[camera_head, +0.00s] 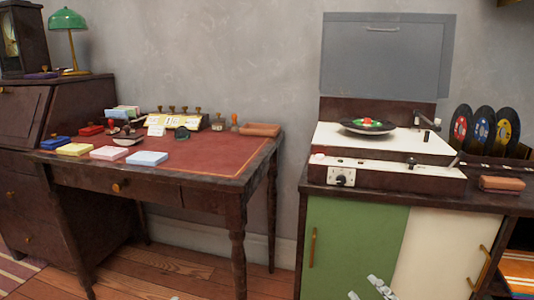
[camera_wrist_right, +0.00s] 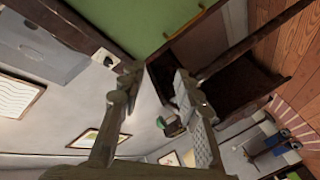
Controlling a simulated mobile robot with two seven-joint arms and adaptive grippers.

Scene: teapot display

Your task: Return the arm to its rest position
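My right gripper (camera_head: 369,290) shows only as grey fingertips at the bottom edge of the head view, in front of the green and cream cabinet doors. In the right wrist view its two fingers (camera_wrist_right: 157,82) stand well apart with nothing held between them. The room looks tilted in that view, with the green door (camera_wrist_right: 135,20) at the top. The rest of the right arm is out of the head view.
A desk (camera_head: 190,165) with stamps, coloured boxes and cards stands at the left. A record player (camera_head: 385,160) sits on the cabinet (camera_head: 350,240) at the right, with records (camera_head: 482,130) beside it. Bare wooden floor (camera_head: 165,270) shows below the desk.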

